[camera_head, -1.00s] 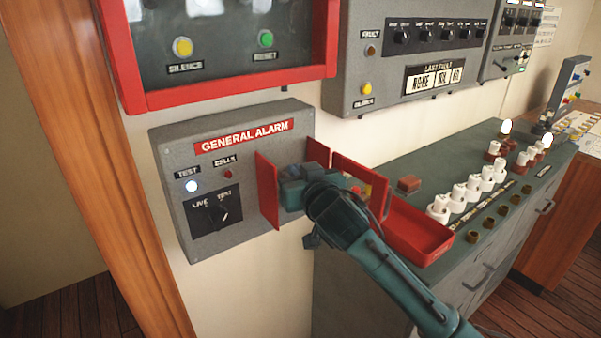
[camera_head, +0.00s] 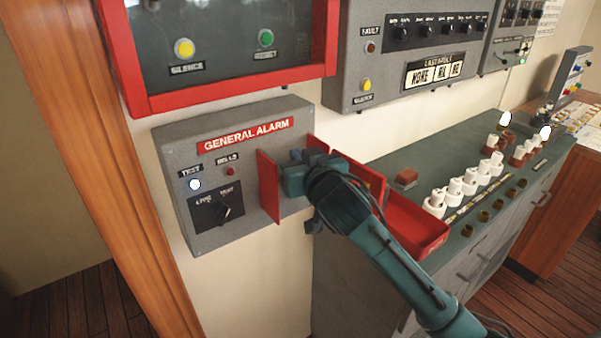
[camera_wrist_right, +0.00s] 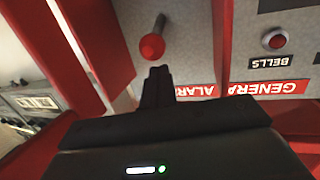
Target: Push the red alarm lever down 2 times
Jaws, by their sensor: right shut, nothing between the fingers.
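The red alarm lever (camera_wrist_right: 152,47) shows in the right wrist view as a thin stem with a red ball knob. In the head view it is hidden behind my right gripper. My right gripper (camera_head: 294,170) is between the red side flaps of the grey General Alarm box (camera_head: 188,150). Its shut fingers (camera_wrist_right: 158,84) hold nothing. In the wrist view, where the lettering is upside down, their tips are close to the knob, on the side toward the label. I cannot tell whether they touch it. My left gripper is not in view.
Red flaps (camera_head: 269,187) stand out from the box on both sides of the gripper. A red tray-like cover (camera_head: 418,228) is at the right, near a console (camera_head: 400,160) with white knobs. A red-framed panel (camera_head: 225,88) is above. The box's left part has a switch (camera_head: 222,208).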

